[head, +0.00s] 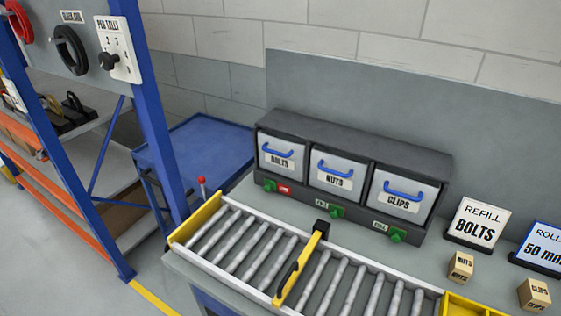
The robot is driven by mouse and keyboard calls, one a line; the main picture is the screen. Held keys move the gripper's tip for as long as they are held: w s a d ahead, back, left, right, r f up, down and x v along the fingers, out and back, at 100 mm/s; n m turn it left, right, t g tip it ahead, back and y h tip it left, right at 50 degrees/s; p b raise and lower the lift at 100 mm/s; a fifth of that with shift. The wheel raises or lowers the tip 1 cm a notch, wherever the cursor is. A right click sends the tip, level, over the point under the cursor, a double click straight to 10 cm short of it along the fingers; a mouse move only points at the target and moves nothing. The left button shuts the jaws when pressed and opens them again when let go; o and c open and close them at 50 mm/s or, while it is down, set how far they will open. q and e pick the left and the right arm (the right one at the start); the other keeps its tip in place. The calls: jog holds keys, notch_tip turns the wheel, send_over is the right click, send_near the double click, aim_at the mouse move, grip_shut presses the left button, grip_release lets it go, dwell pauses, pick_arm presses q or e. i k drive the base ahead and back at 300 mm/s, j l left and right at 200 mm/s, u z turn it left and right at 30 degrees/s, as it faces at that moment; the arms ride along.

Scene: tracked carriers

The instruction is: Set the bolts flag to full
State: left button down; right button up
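The bin unit (360,150) on the bench holds three drawers with blue handles: bolts (280,164), nuts (333,182) and clips (402,199). Below the bolts drawer, the bolts flag's green knob (270,186) sits at the left, with a red label (285,190) showing to its right. The nuts flag's knob (337,211) and the clips flag's knob (397,236) sit to the right of pale labels that seem to read full. Neither of my grippers is in view.
A roller track (231,236) runs in front of the bins, with a yellow bar (300,269) with a black handle across it. A refill bolts sign (477,222) and small labelled blocks (460,267) stand to the right. A blue rack post (150,110) rises at the left.

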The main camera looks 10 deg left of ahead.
aim_at(269, 185)
jog(key=j+z, duration=0.2)
jog(key=z, duration=0.3)
jog(key=i+j+z, duration=0.1)
jog(key=j+z, duration=0.15)
jog(key=z, duration=0.2)
jog(key=j+z, duration=0.1)
jog(key=j, duration=0.45)
jog(key=j+z, duration=0.15)
jog(key=j, duration=0.4)
jog(key=k+j+z, duration=0.1)
jog(key=j, duration=0.45)
jog(key=k+j+z, duration=0.1)
jog(key=j, duration=0.45)
jog(key=k+j+z, duration=0.15)
jog(key=j, duration=0.35)
